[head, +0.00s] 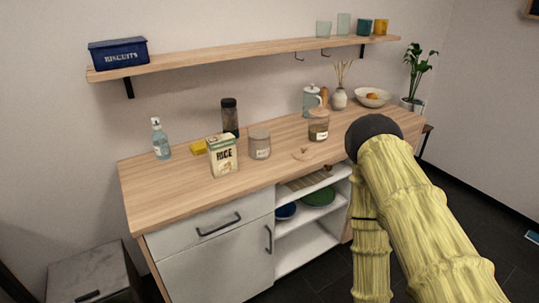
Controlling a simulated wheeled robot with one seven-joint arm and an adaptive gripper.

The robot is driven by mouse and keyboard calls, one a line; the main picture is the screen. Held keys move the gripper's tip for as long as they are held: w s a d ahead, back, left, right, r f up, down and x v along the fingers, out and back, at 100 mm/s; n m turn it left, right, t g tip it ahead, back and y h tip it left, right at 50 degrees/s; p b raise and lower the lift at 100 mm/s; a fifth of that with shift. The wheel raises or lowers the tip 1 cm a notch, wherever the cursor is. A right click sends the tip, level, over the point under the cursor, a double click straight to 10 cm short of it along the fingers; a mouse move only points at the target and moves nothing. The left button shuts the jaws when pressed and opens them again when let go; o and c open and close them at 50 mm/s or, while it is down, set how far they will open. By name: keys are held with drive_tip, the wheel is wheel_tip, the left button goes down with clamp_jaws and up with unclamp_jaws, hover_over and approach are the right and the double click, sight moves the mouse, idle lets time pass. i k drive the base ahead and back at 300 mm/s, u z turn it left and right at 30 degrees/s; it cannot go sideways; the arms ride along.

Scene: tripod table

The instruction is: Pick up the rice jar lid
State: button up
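A small round wooden lid with a knob (301,154) lies on the countertop near its front edge, and its colour almost matches the wood. I take it to be the rice jar lid. A squat glass jar with pale contents (260,145) stands to its left; I cannot clearly tell whether its top is open. A second glass jar with brownish contents (318,126) stands behind and right of the lid, with a wooden top on it. My arm, yellow and bamboo-like with a dark rounded end, fills the right foreground. My gripper does not show.
A RICE box (222,156), a yellow sponge (199,147), a dark tall jar (230,117) and a spray bottle (160,138) stand left. A shelf (230,60) overhangs the back. The front left countertop (165,195) is clear.

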sight(302, 154)
drive_tip(key=u, duration=0.85)
drive_tip(key=i, duration=1.05)
drive_tip(key=z, duration=0.2)
